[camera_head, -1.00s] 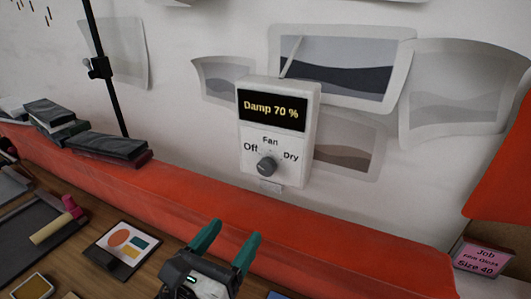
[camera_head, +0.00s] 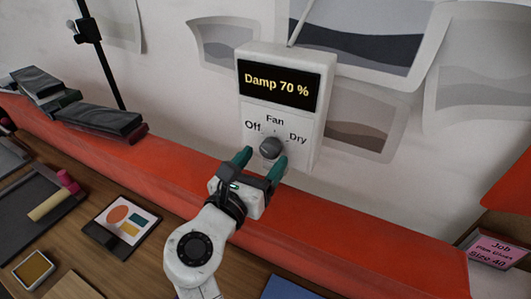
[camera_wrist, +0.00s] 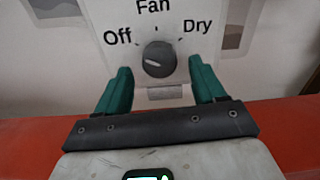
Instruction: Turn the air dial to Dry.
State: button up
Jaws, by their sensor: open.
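The air dial (camera_head: 270,147) is a dark round knob low on the front of a white wall box (camera_head: 310,125). It also shows in the wrist view (camera_wrist: 159,58), where its pale mark points left, toward the Off side. The labels Off, Fan and Dry run around it from left to right. The display (camera_head: 277,84) reads "Damp 70 %". My gripper (camera_head: 263,157) is open, its two green fingers just below and to either side of the dial. In the wrist view (camera_wrist: 160,72) gaps show between the dial and both fingers. I cannot tell the depth of the fingertips exactly.
A red ledge (camera_head: 350,222) runs along the wall below the box. Prints (camera_head: 355,118) hang on the wall behind and beside it. Dark stacked items (camera_head: 100,120) lie on the ledge at left. A pink job card (camera_head: 497,250) stands at lower right.

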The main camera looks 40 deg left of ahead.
jog(key=shift+x, duration=1)
jog(key=c, duration=1.1)
jog(key=shift+o, duration=0.2)
